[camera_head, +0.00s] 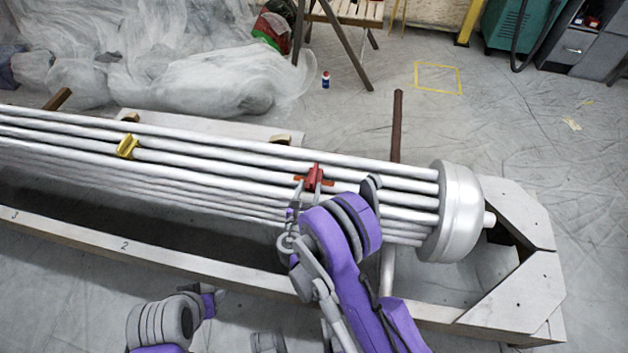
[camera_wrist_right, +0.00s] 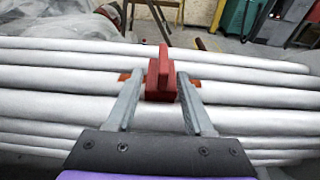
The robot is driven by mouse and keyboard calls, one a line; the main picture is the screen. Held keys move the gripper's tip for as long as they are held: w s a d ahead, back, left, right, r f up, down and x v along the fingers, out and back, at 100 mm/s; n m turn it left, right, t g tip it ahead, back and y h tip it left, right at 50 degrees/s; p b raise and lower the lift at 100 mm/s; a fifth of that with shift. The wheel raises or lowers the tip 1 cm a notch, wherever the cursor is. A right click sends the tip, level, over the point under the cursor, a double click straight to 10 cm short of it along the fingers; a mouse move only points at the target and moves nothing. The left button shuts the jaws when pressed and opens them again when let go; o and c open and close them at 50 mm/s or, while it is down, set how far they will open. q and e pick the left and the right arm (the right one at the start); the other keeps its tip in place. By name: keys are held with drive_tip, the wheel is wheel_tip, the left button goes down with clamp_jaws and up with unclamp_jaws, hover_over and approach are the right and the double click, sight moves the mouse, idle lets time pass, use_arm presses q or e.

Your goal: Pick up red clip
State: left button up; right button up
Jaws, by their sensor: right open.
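The red clip (camera_head: 314,178) sits on the silver pipes, left of their round end cap, with small orange parts at its sides. In the right wrist view, the clip (camera_wrist_right: 162,80) has an upright red tab and stands between my fingers. My right gripper (camera_head: 304,196) is open at the near side of the clip. Its two fingers (camera_wrist_right: 160,92) reach toward the clip from either side, with gaps visible; I cannot tell whether they touch it. Part of my left arm shows at the bottom left of the head view, but its fingers are not seen.
A yellow clip (camera_head: 127,146) sits further left on the pipes. The pipes end in a silver cap (camera_head: 460,212) inside a pale frame (camera_head: 518,290). A brown post (camera_head: 397,125) rises behind. Crumpled plastic sheeting (camera_head: 190,75) and a small bottle (camera_head: 326,80) lie beyond.

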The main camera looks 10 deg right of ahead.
sight(314, 175)
drive_tip(key=x, duration=0.5)
drive_tip(key=shift+w+d+r, duration=0.15)
drive_tip(key=shift+w+d, duration=0.15)
drive_tip(key=shift+d, duration=0.1)
clamp_jaws()
